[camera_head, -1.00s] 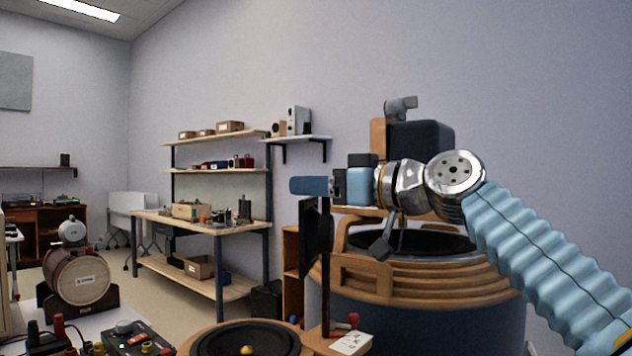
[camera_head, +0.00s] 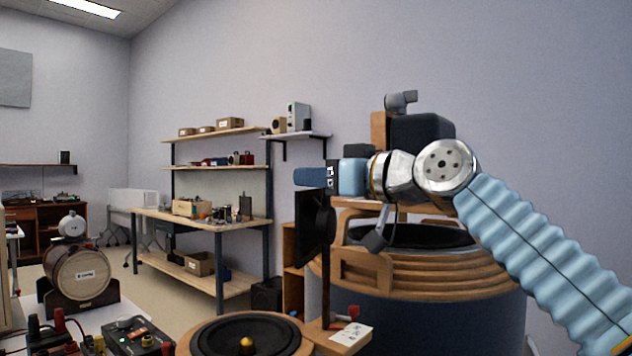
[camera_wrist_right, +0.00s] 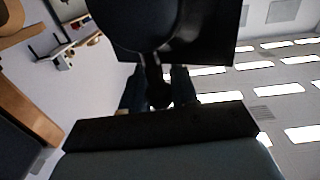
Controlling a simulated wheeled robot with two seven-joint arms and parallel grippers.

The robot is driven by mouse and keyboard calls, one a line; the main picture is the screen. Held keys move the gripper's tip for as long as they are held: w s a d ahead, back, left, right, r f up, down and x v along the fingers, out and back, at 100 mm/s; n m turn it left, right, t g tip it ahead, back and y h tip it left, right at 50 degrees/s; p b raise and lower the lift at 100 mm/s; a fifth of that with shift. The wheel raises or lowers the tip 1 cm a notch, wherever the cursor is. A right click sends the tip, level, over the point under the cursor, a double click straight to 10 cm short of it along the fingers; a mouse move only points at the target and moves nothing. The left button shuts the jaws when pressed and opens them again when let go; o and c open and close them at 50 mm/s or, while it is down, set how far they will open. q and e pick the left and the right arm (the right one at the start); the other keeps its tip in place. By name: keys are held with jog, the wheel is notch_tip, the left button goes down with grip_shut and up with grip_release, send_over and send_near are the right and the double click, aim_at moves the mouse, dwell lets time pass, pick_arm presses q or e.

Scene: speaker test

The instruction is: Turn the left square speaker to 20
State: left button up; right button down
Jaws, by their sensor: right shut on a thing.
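A black square speaker (camera_head: 310,231) with a round back stands on a thin post above a small wooden base, its panel seen obliquely in the head view. My right gripper (camera_head: 310,177) reaches in from the right at the speaker's top edge. In the right wrist view its two dark blue fingers (camera_wrist_right: 158,90) are closed around a small dark part below the speaker's square panel (camera_wrist_right: 215,45). The exact grip spot is dark and partly hidden. A white card (camera_head: 350,340) with marks too small to read lies on the base. My left gripper is not in view.
A large wood-ringed drum (camera_head: 425,285) stands right behind the speaker, close under my right arm. A round black driver (camera_head: 247,338) lies in front, left of the base. A workbench (camera_head: 200,218) and shelves are further back at left.

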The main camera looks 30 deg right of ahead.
jog(key=c, duration=1)
grip_release()
jog(key=shift+o, duration=0.2)
jog(key=shift+s, duration=0.1)
jog(key=b+v, duration=0.1)
jog(key=v, duration=1.2)
jog(key=shift+s+b, duration=0.4)
